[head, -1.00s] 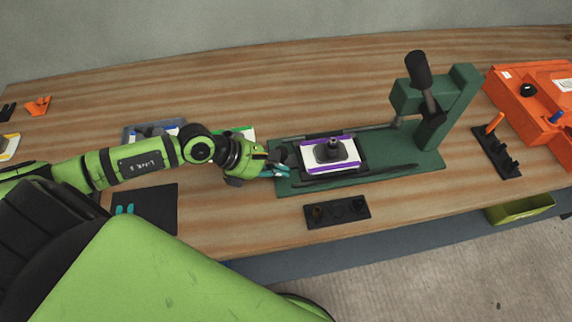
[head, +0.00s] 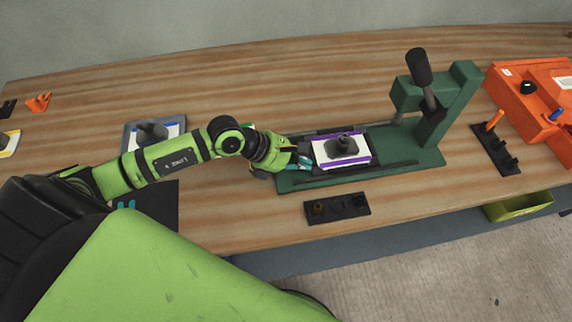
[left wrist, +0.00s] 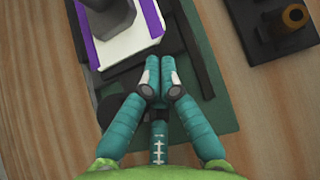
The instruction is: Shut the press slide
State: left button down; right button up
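The green press (head: 462,95) stands on its long green base at the right of the bench's middle, its black-handled lever up. Its dark slide (head: 328,132) lies on the base, left of the press column. On the slide sits a white block with purple edges (head: 365,157) and a dark grey knobbed part (head: 343,145). My left gripper (head: 305,161) is at the slide's left end. In the left wrist view its teal fingertips (left wrist: 160,72) are together, with nothing seen between them, close to the slide's near end. Whether they touch it is unclear. My right gripper is out of view.
A small black holder (head: 337,208) lies in front of the base. A black rack with an orange peg (head: 494,122) and an orange case (head: 530,100) stand to the right. A grey-blue tray (head: 128,140) lies behind my left arm.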

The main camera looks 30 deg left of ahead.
aim_at(352, 157)
pick_arm(q)
jog(key=w+d+b, duration=0.1)
jog(key=w+d, duration=0.1)
jog(key=d, duration=0.1)
jog(key=w+d+b, duration=0.1)
jog(key=w+d, duration=0.1)
jog(key=d, duration=0.1)
jog(key=w+d+b, duration=0.1)
jog(key=w+d, duration=0.2)
jog(key=shift+w+d+f, duration=0.1)
jog(key=shift+d, duration=0.15)
jog(key=shift+a, duration=0.1)
